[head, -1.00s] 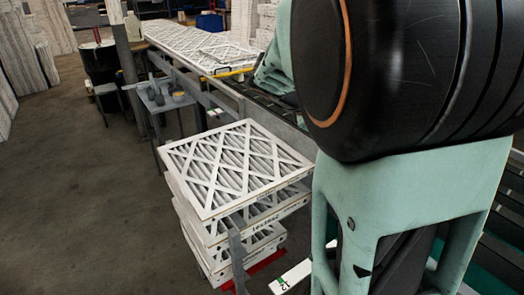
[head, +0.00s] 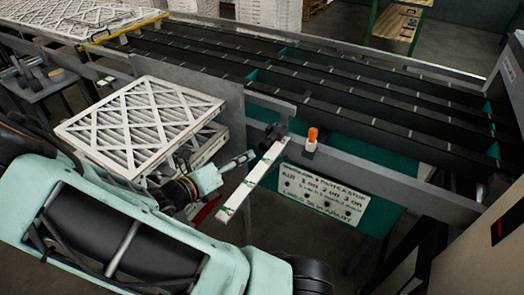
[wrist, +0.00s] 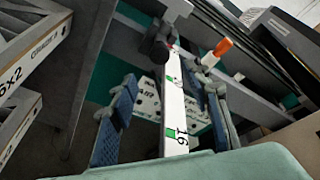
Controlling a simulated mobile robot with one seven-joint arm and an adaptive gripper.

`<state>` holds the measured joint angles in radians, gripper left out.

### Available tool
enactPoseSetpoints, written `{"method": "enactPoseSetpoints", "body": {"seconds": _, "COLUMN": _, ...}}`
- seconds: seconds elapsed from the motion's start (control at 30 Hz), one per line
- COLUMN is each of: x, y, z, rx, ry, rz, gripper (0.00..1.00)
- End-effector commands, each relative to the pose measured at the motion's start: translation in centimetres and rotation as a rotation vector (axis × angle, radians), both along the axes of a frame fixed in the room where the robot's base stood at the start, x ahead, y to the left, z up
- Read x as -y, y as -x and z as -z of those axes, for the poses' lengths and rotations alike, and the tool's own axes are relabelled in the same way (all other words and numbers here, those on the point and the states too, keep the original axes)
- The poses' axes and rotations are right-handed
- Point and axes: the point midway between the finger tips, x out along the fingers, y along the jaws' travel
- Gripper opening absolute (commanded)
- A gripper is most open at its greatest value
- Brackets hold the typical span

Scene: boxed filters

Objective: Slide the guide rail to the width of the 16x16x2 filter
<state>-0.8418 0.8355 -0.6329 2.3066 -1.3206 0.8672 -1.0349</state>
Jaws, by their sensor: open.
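A grey plate with a bar along its top, which looks like the guide rail (head: 218,92), stands at the near edge of the conveyor. A dark knob (head: 276,133) sits below the bar's right end and shows in the wrist view (wrist: 160,50). A white scale strip (head: 252,182) with green marks slopes down from it; the wrist view shows "16" near its lower end. My gripper (head: 247,161) is open and empty, left of the strip in the head view. In the wrist view its blue-padded fingers (wrist: 170,90) frame the strip; I cannot tell the depth gap.
A stack of white pleated filters (head: 140,122) stands left, close to my arm; the wrist view shows box labels ending "6X2", partly cut off. An orange-topped part (head: 312,138) and a lettered sign (head: 322,193) are right of the strip.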

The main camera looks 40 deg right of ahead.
Motion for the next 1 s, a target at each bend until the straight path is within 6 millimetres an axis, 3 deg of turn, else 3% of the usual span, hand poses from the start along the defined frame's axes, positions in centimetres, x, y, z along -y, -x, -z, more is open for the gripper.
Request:
{"method": "enactPoseSetpoints", "body": {"seconds": 0.5, "x": 8.2, "y": -2.1, "z": 2.3, "rx": 0.002, "ry": 0.002, "rz": 0.005, "gripper": 0.44}}
{"method": "enactPoseSetpoints", "body": {"seconds": 0.7, "x": 9.5, "y": -2.5, "z": 2.7, "rx": 0.004, "ry": -0.001, "rz": 0.004, "gripper": 0.44}}
{"method": "enactPoseSetpoints", "body": {"seconds": 1.0, "x": 9.6, "y": -2.6, "z": 2.7, "rx": 0.005, "ry": -0.001, "rz": 0.003, "gripper": 0.43}}
